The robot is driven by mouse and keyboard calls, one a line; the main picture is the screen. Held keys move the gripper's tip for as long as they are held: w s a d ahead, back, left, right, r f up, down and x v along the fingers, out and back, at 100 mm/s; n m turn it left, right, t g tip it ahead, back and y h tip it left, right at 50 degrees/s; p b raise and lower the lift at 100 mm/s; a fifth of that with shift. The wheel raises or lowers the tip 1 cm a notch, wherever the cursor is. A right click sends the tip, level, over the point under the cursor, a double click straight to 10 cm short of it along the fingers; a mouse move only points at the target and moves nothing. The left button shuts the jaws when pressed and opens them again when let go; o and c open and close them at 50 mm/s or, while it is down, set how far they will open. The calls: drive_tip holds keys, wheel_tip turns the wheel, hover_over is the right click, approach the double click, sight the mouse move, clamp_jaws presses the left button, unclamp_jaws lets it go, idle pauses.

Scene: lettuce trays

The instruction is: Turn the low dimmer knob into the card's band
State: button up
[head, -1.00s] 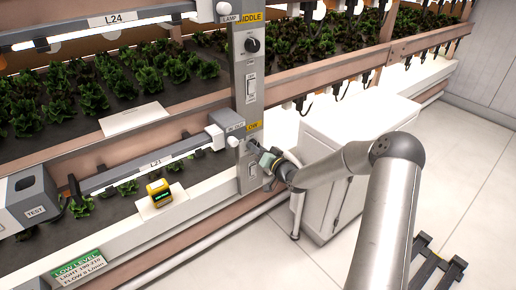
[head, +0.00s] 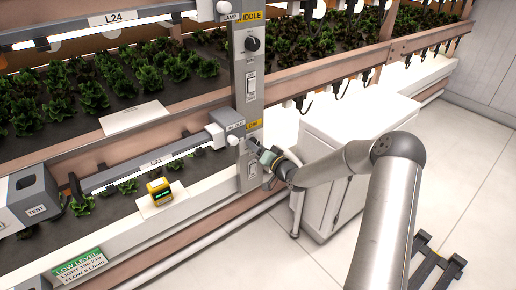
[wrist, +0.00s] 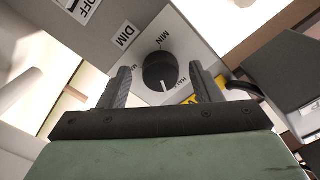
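The low dimmer knob (wrist: 158,72) is black and round on a grey plate, with a white mark near its lower edge in the wrist view. My gripper (wrist: 160,75) is open, with one finger on each side of the knob and a visible gap at both. In the head view my gripper (head: 264,158) is at the post beside the yellow LOW label (head: 252,124) and hides the knob. The green-and-white card (head: 80,266) at the lower left reads LOW LEVEL, with a light band that looks like 190-210. A yellow meter (head: 160,188) stands on the low shelf; its reading is too small to tell.
The middle dimmer knob (head: 252,45) and a rocker switch (head: 251,86) sit higher on the post (head: 241,75). A lamp bar (head: 150,165) runs left above the low lettuce. A white cabinet (head: 335,165) stands right of the post, close to my arm.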

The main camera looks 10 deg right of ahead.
drive_tip(key=p+v, duration=0.2)
drive_tip(key=v, duration=1.5)
drive_tip(key=shift+d+p, duration=0.15)
drive_tip(key=shift+p, duration=0.15)
drive_tip(key=shift+s, duration=0.15)
drive_tip(key=s+a+r+n+g+h+p, duration=0.1)
drive_tip(key=s+r+n+g+h+p, duration=0.1)
drive_tip(key=s+r+g+h+p, duration=0.45)
drive_tip(key=s+a+r+n+g+h+p, duration=0.15)
drive_tip(key=s+r+g+p, duration=0.25)
drive_tip(key=r+p, duration=0.6)
drive_tip(key=s+a+r+g+p, duration=0.3)
drive_tip(key=s+r, duration=0.6)
drive_tip(key=s, duration=0.1)
drive_tip(key=s+a+r+g+p, duration=0.2)
drive_tip(key=s+a+r+p, duration=0.1)
drive_tip(key=s+r, duration=0.6)
wheel_tip(320, 180, down, 36)
drive_tip(key=s+g+b, duration=0.1)
drive_tip(key=b, duration=3.1)
drive_tip(key=shift+s+d+b, duration=0.25)
drive_tip(key=shift+d+b, duration=0.1)
drive_tip(key=shift+d, duration=0.1)
